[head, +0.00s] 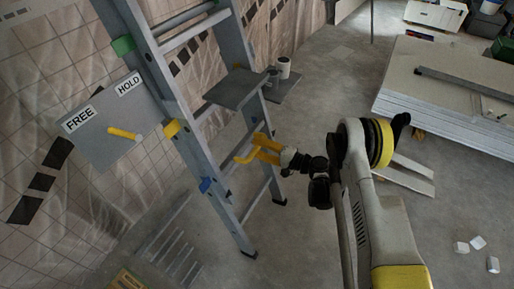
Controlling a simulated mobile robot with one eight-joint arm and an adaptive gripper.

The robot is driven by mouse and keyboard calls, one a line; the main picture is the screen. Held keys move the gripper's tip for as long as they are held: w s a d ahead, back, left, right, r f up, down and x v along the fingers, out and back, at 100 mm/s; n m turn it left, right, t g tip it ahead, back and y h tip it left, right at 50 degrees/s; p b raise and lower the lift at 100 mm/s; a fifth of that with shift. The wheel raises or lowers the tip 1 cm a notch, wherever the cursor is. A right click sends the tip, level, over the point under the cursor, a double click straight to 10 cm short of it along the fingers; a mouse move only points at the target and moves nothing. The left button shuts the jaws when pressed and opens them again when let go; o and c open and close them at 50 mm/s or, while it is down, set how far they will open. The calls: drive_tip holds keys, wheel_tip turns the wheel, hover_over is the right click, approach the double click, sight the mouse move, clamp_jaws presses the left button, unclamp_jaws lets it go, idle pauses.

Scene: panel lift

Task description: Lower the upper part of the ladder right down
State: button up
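The grey metal ladder (172,92) stands upright but looks tilted in the head view, with its feet on the floor. It carries a green block (122,46), a yellow block (171,128) and a blue block (205,185) on its left rail. A grey panel (98,152) beside it is marked FREE and HOLD. A yellow lever (124,134) sits on the panel; I cannot tell which mark it is set to. My gripper (243,150) has yellow fingers spread apart, in front of the ladder's lower right side. I see nothing between them; contact with the ladder is unclear.
A flat grey plate (235,89) juts out at the ladder, with a small pot (283,68) near it. Stacked boards (450,85) lie at right. White blocks (477,243) lie on the floor at lower right. A tiled wall is behind the panel.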

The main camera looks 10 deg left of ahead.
drive_tip(key=shift+r, duration=0.15)
wheel_tip(320, 180, up, 10)
idle(0.4)
drive_tip(key=shift+d, duration=0.2)
